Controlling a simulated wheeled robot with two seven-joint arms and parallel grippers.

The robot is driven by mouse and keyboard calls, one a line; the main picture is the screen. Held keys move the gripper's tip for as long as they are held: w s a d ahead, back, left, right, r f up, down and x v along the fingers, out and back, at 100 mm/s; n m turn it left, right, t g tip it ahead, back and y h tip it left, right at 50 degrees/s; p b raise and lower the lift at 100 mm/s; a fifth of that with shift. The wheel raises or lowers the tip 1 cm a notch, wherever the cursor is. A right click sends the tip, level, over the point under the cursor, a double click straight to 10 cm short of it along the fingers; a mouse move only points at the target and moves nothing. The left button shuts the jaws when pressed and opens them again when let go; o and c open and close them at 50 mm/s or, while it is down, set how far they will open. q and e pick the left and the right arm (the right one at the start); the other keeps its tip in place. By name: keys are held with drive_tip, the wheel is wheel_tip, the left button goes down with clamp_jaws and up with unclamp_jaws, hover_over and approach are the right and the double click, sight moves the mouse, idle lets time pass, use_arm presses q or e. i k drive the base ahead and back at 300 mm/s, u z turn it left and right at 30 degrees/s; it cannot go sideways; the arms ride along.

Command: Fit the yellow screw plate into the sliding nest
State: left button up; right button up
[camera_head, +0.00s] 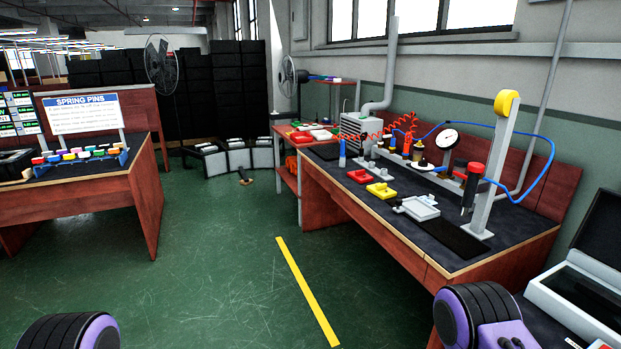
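A yellow screw plate (381,190) lies on the dark top of the workbench (480,262) at the right. Just in front of it, nearer to me, is a light grey tray-like fixture (420,208), which looks like the sliding nest. The plate and the fixture are apart. A dark strip runs from the fixture towards a post with a red-and-black screwdriver (472,186) hanging above it. Purple and black parts of my arms show at the bottom left and bottom right. Neither gripper's fingers can be seen.
Red blocks (359,176) lie behind the yellow plate. A gauge (447,139), coiled red hose and blue hose stand along the bench's back. A spring-pin table (95,190) is at left. Green floor with a yellow line (306,290) is clear between. A grey case (580,290) stands front right.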

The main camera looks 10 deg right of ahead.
sight(420, 211)
drive_tip(key=z, duration=0.15)
drive_tip(key=i, duration=1.95)
drive_tip(key=z, duration=0.05)
